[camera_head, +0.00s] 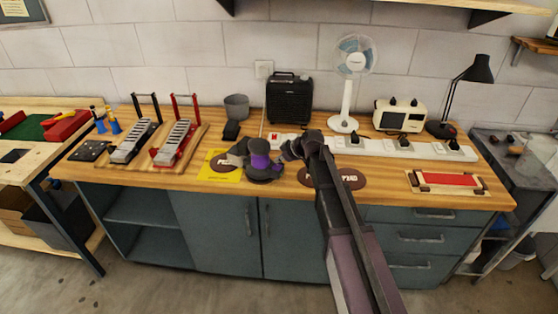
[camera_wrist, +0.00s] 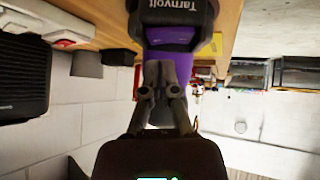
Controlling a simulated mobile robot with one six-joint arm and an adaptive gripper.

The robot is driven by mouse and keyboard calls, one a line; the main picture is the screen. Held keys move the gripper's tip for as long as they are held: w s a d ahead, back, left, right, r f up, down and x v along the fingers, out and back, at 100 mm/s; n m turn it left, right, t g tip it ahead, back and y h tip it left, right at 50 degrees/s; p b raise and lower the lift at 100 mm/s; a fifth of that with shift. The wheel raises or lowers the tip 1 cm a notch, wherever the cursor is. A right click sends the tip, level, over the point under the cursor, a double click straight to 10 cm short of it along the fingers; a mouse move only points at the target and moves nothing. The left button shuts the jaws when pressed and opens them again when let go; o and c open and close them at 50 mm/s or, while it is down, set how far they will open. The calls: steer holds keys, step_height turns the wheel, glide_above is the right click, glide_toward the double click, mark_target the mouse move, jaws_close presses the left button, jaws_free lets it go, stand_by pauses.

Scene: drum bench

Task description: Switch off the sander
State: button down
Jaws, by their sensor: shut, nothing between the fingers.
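The sander (camera_head: 264,167) is purple and dark grey and stands on the wooden bench top, at the edge of a yellow sheet. In the wrist view its dark part lettered "Tarnvolt" and its purple body (camera_wrist: 172,38) fill the upper middle; that view is rolled, with the bench at the top. I cannot make out its switch. My gripper (camera_wrist: 160,68) is shut and empty, with the fingers together in front of the purple body. I cannot tell whether they touch it. In the head view my wrist comes in from the right, close beside the sander; the fingertips are hard to separate from it.
A white power strip (camera_head: 400,148) with several plugs runs along the bench behind my arm. A black boxy unit (camera_head: 289,98), a white fan (camera_head: 346,90), a grey cup (camera_head: 236,106) and a desk lamp (camera_head: 474,75) stand farther back. A red-topped tray (camera_head: 447,180) lies at right.

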steer(key=shift+w+d+f+b, duration=0.1)
steer(key=shift+f+b, duration=0.3)
steer(key=shift+f, duration=0.15)
